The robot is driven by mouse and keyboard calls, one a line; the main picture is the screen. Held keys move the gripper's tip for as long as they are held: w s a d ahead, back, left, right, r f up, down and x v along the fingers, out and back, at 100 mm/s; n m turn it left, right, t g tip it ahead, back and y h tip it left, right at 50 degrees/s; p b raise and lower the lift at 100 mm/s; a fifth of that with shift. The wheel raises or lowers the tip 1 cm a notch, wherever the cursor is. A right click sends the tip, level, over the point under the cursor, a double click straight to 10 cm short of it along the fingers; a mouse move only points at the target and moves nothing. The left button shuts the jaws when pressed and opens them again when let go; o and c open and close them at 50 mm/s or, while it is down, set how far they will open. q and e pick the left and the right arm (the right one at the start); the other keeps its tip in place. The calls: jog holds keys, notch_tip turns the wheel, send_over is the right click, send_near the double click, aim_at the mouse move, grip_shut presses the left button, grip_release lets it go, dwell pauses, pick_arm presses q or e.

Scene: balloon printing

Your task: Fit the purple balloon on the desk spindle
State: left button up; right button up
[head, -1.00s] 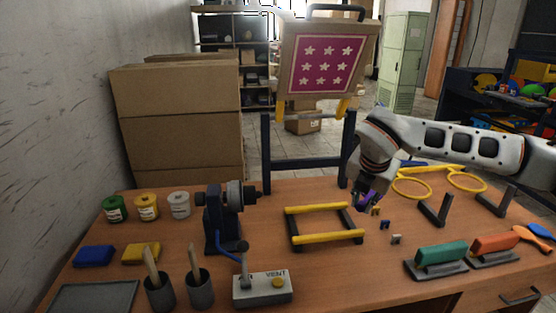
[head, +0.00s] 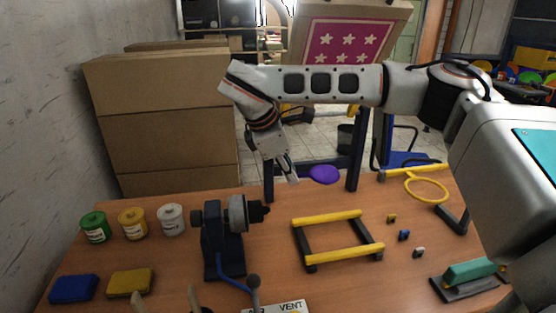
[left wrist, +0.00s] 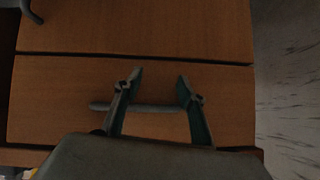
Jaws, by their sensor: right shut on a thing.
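The purple balloon (head: 322,174) is held at the fingertips of my right gripper (head: 291,172), which is shut on it above the back of the desk. Its round purple body points to the right, away from the spindle. The desk spindle (head: 258,210) is the dark tip on the right side of the grey and dark blue machine (head: 222,238). Its end is bare, and the balloon is apart from it, up and to the right. My left gripper (left wrist: 160,82) shows only in the left wrist view, open and empty before wooden drawer fronts.
A yellow-barred frame (head: 340,258) lies right of the machine. Several paint pots (head: 132,223) and two pads (head: 131,283) are on the left. Small clips (head: 404,235) and a green-handled tool (head: 473,271) are on the right. A grey drawer handle (left wrist: 152,107) is near my left fingers.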

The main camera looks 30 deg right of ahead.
jog(key=shift+w+a+f, duration=0.1)
jog(key=shift+w+f, duration=0.1)
jog(key=shift+s+f, duration=0.1)
jog(key=shift+f, duration=0.15)
jog(key=shift+s+f, duration=0.15)
jog(key=shift+f, duration=0.15)
jog(key=shift+f+b, duration=0.35)
jog(key=shift+f, duration=0.45)
pick_arm(q)
jog(key=shift+h, duration=0.4)
jog(key=d+f+b, duration=0.1)
jog(key=b, duration=0.1)
jog(key=s+d+f+b, duration=0.1)
jog(key=f, duration=0.1)
jog(key=shift+f+b, duration=0.2)
jog(key=shift+b, duration=0.2)
pick_arm(e)
jog(key=w+a+f, duration=0.1)
jog(key=a+f, duration=0.2)
jog(key=f, duration=0.3)
jog(key=shift+a+f, duration=0.3)
jog(key=shift+f, duration=0.1)
